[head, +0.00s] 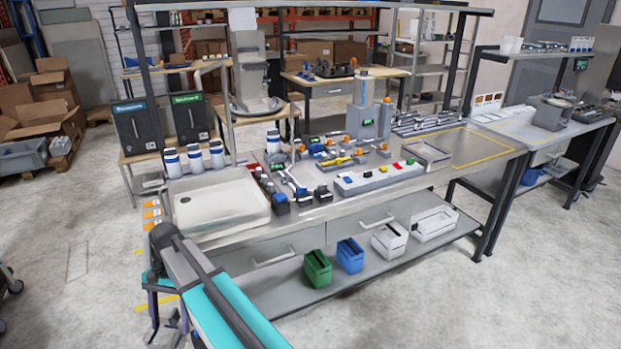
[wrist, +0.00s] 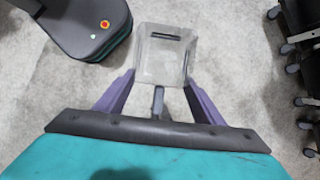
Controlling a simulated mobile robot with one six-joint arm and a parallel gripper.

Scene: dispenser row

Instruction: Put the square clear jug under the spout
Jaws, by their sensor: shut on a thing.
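In the wrist view my gripper (wrist: 158,88) has its two purple fingers shut on the square clear jug (wrist: 163,50). The jug is see-through, with a dark slot or handle-like mark near its far edge. The floor lies behind it. In the head view my teal arm reaches low at the bottom left, in front of the bench; the jug cannot be made out there. The jug is away from the spout.
The bench top (head: 455,160) holds several bottles (head: 194,158), tools and a white switch panel (head: 380,178). Green (head: 317,268), blue (head: 350,255) and white bins stand on the lower shelf. Dark wheeled legs (wrist: 303,75) stand at right in the wrist view. Floor before the bench is open.

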